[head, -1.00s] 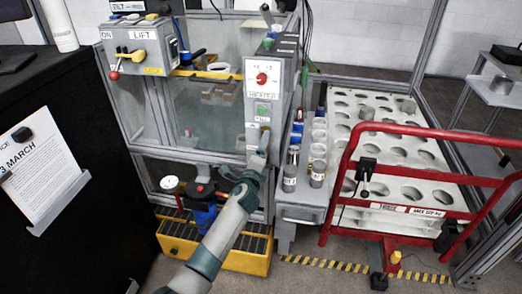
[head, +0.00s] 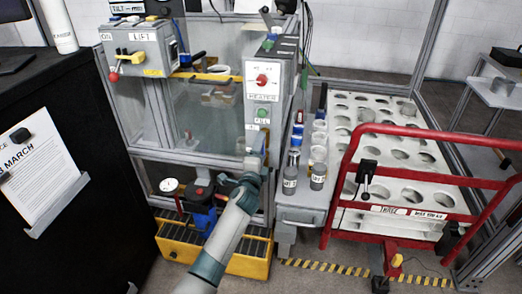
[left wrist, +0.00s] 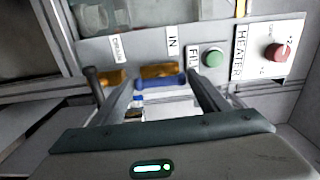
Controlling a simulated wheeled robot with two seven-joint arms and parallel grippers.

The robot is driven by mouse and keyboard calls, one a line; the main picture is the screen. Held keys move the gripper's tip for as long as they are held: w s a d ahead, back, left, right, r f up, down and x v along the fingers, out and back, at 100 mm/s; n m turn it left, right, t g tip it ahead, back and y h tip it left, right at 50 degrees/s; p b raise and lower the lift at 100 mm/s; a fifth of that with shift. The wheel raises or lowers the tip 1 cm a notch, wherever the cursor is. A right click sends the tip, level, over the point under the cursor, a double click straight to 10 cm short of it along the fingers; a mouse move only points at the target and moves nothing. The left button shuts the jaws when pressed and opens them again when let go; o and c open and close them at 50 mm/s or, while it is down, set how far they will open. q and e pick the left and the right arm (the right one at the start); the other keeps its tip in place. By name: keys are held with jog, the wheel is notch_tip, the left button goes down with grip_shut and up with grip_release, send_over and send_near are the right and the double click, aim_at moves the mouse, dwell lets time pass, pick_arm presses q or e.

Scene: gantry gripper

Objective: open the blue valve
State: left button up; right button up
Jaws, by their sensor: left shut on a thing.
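The blue valve (left wrist: 158,82) shows in the left wrist view as a blue bar handle lying level in front of a brass fitting (left wrist: 162,70), below the "IN" label. My left gripper (left wrist: 163,86) has one finger at each end of the blue handle and is shut on it. In the head view my left gripper (head: 256,163) is at the lower end of the heater column, where it hides the valve. My right gripper is not in view.
A green button (left wrist: 212,57) and the red heater knob (left wrist: 277,53) are right of the valve. A second brass fitting (left wrist: 112,77) is at its left. In the head view, a blue canister (head: 203,213) stands below left, and a red-railed cart (head: 437,137) stands right.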

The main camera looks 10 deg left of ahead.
pick_arm(q)
jog(key=o, duration=0.8)
jog(key=s, duration=1.7)
jog(key=shift+s, duration=0.25)
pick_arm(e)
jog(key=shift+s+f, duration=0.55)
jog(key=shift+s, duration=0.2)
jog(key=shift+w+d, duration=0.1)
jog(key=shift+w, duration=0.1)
